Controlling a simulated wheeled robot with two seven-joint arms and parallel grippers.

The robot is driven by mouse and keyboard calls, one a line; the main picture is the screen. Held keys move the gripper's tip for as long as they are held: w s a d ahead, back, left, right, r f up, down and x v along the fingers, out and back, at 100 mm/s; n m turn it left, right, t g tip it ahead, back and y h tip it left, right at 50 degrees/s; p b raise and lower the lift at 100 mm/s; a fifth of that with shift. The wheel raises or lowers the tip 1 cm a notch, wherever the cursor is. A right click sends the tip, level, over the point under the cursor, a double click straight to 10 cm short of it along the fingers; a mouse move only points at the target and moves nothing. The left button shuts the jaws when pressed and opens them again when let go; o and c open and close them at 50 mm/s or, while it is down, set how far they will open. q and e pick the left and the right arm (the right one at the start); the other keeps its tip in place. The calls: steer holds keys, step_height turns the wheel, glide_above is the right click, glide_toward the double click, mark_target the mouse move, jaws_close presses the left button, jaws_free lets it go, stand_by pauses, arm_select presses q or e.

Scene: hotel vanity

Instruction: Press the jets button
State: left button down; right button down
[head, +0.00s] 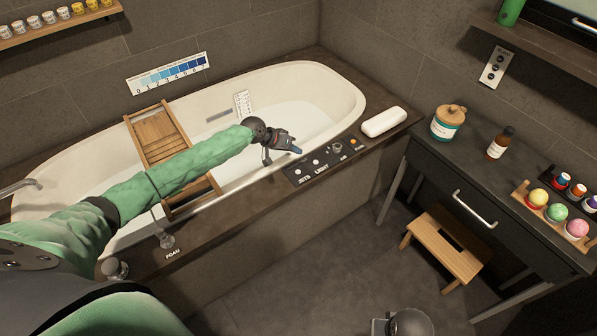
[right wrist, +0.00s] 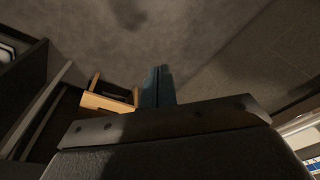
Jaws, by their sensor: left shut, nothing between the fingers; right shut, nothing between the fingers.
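The dark control panel (head: 327,160) lies on the tub's front ledge, with labels that include JETS and LIGHT. The jets button (head: 299,171) is a small pale round spot above the JETS label at the panel's left end. My left gripper (head: 296,150) is shut and empty, reaching across the tub. Its fingertips appear just behind the panel's left end, above the jets button in the picture; I cannot tell their height. My right gripper (right wrist: 158,86) is shut and empty in the right wrist view, over the floor.
The white bathtub (head: 345,85) holds water, with a wooden caddy (head: 160,130) across it. A white rolled towel (head: 384,122) lies right of the panel. A FOAM control (head: 166,240) sits on the ledge at left. A wooden stool (head: 442,250) stands by the dark vanity (head: 440,180).

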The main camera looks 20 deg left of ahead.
mark_target(298, 172)
stand_by(0.4)
